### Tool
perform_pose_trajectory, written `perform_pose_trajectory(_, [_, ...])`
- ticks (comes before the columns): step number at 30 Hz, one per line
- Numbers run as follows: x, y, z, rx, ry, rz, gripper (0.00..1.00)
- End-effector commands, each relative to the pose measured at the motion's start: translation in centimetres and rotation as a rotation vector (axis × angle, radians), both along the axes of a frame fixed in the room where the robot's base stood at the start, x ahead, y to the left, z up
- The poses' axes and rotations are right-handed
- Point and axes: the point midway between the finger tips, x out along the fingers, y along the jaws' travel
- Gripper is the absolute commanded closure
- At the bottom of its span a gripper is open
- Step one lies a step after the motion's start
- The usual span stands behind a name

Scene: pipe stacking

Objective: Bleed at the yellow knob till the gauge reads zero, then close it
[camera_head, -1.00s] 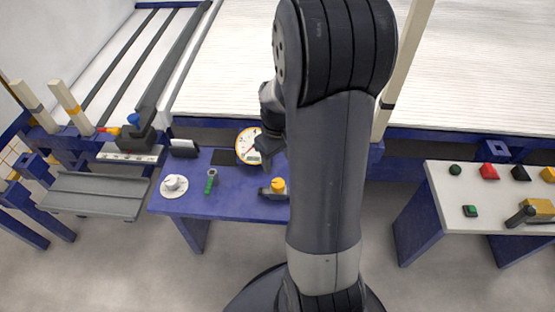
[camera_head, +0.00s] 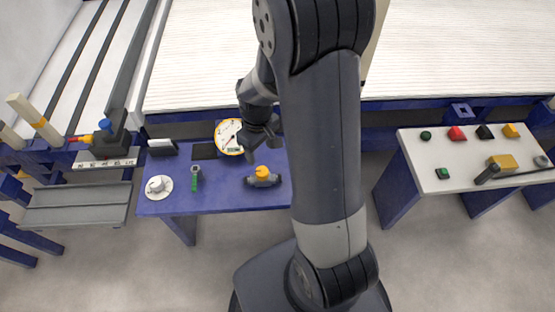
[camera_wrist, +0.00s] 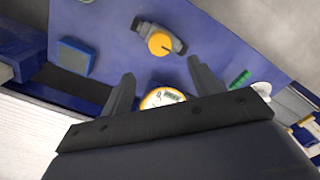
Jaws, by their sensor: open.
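The yellow knob (camera_head: 262,172) sits on a dark grey valve body on the blue bench (camera_head: 215,200). The knob also shows in the wrist view (camera_wrist: 159,44), beyond my fingertips. The gauge (camera_head: 229,137) has a white face and an orange rim and stands behind the knob. Its needle is too small to read, and in the wrist view only part of the gauge (camera_wrist: 160,98) shows behind my gripper's base. My gripper (camera_head: 265,148) is open and empty, above and behind the knob, apart from it. Its two fingers (camera_wrist: 157,72) point toward the knob in the wrist view.
A white dial (camera_head: 158,186) and a green-handled item (camera_head: 195,178) stand on the bench's left. A white table (camera_head: 460,165) at the right carries colored blocks. A blue-topped valve (camera_head: 106,135) stands at the far left. The bench front is clear.

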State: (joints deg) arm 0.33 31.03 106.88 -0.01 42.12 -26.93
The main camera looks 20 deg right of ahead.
Motion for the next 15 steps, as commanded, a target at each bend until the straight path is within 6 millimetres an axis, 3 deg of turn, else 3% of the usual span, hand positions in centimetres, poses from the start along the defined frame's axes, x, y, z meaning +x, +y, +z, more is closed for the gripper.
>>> perform_pose_trajectory(5, [-0.1,0.4,-1.5,0.0,0.004,0.008,0.41])
perform_pose_trajectory(15, [-0.1,0.3,-7.8,0.0,0.004,0.007,0.41])
